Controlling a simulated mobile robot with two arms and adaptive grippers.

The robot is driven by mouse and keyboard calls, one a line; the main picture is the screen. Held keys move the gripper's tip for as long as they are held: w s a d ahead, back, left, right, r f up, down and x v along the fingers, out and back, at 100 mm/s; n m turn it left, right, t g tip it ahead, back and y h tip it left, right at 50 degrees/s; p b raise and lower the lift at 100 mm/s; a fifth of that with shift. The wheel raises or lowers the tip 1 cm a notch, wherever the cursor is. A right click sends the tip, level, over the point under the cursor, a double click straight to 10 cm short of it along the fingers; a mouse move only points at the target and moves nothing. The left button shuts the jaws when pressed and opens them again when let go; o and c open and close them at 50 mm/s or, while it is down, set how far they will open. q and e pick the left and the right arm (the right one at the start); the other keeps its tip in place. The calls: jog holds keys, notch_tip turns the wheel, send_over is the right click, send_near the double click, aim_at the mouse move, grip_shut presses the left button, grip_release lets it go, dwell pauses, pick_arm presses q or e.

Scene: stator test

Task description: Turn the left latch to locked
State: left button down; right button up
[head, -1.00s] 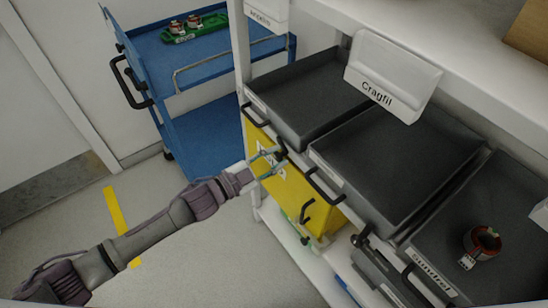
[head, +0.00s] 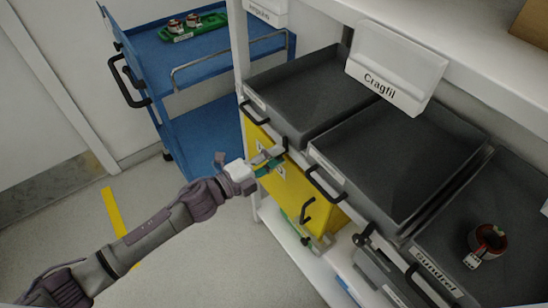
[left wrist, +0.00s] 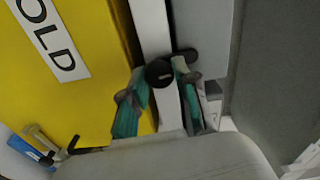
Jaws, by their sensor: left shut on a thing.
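A yellow cabinet (head: 291,192) with a black handle stands under the grey trays. In the left wrist view its yellow face (left wrist: 85,95) carries a white label ending in "OLD". The left latch (left wrist: 159,73), a black round knob, shows at the cabinet's edge in the left wrist view. My left gripper (head: 272,163) reaches the cabinet's upper left part in the head view. Its teal-padded fingers (left wrist: 161,100) stand on either side of the latch and are shut on it. My right gripper is out of view.
Grey trays (head: 395,150) with black front handles jut out just above the gripper. The rightmost tray (head: 450,225) holds a stator (head: 487,241). A blue cart (head: 205,125) stands behind, with a green tray (head: 194,27) on it. Open floor lies left.

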pick_arm(q)
jog(key=shift+f+m, duration=0.1)
jog(key=shift+m, duration=0.5)
jog(key=c, duration=0.9)
grip_release()
jog(key=shift+o, duration=0.2)
jog(key=v, duration=1.2)
